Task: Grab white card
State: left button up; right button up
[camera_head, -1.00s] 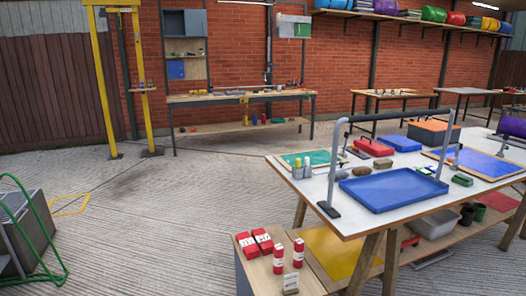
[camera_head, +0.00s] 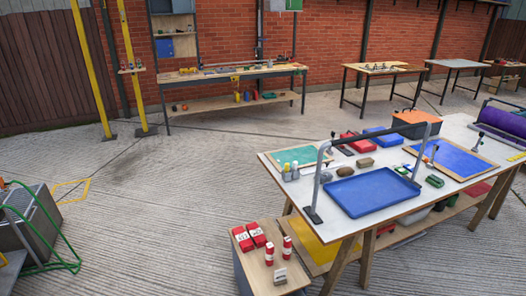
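A small white card (camera_head: 280,276) stands on the front part of a low wooden-topped cabinet (camera_head: 256,272), at the bottom centre of the head view. It has dark marks on it, too small to read. Two red-and-white cylinders (camera_head: 278,251) stand just behind it, and two red-and-white boxes (camera_head: 248,237) lie further back on the same top. Neither of my grippers is in view.
A long white-topped table (camera_head: 290,205) with a blue tray (camera_head: 371,192) and a grey tubular frame (camera_head: 317,178) stands right of the cabinet. A cart with green tube handles (camera_head: 60,240) stands at far left. The floor between is clear.

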aim_at(281, 275)
jog(key=i+j+z, duration=0.25)
jog(key=i+j, duration=0.15)
jog(key=j, duration=0.2)
jog(key=i+j+z, duration=0.15)
jog(key=j, duration=0.2)
jog(key=i+j+z, duration=0.15)
jog(key=j, duration=0.2)
jog(key=i+j+z, duration=0.15)
jog(key=i, duration=0.15)
jog(key=i+j+z, duration=0.15)
jog(key=i, duration=0.2)
